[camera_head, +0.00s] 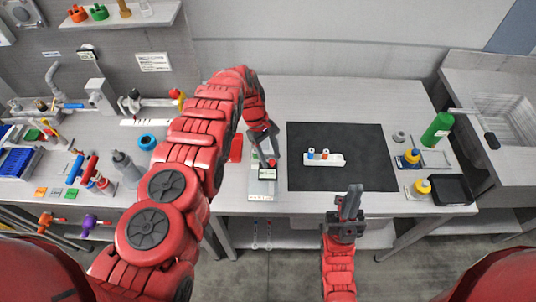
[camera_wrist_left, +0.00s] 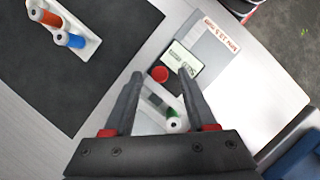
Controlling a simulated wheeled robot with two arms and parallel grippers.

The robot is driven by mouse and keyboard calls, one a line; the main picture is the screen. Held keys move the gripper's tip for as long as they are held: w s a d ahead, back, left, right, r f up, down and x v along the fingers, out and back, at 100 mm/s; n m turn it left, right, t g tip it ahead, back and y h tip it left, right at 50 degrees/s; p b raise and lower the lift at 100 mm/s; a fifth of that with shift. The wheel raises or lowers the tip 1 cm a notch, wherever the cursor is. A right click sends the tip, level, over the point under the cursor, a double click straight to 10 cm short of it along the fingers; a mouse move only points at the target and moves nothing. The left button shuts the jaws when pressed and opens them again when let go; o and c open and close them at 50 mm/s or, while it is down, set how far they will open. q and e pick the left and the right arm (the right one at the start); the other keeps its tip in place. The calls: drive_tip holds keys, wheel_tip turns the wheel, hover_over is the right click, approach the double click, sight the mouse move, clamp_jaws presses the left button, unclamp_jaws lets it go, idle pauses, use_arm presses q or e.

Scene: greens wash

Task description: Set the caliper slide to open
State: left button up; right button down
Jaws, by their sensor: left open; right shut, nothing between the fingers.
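A small grey fixture plate (camera_head: 262,188), likely the caliper's mount, lies on the table left of the black mat. In the left wrist view its grey plate (camera_wrist_left: 213,45) carries red print, a pale label block (camera_wrist_left: 183,60), a round red knob (camera_wrist_left: 160,74) and a white-and-green cylindrical part (camera_wrist_left: 173,124). Which part is the slide, and its setting, I cannot tell. My left gripper (camera_head: 268,150) is open above the fixture; it also shows in the left wrist view (camera_wrist_left: 160,72), its fingers either side of the red knob. My right gripper (camera_head: 352,192) is shut and empty at the table's front edge.
A white holder (camera_head: 325,160) with blue and orange pieces sits on the black mat (camera_head: 365,140). A green bottle (camera_head: 437,130), yellow-and-blue items and a dark tray (camera_head: 452,189) stand right. Tools and a tap crowd the left bench. Most of the mat is free.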

use_arm(q)
clamp_jaws()
idle(1.4)
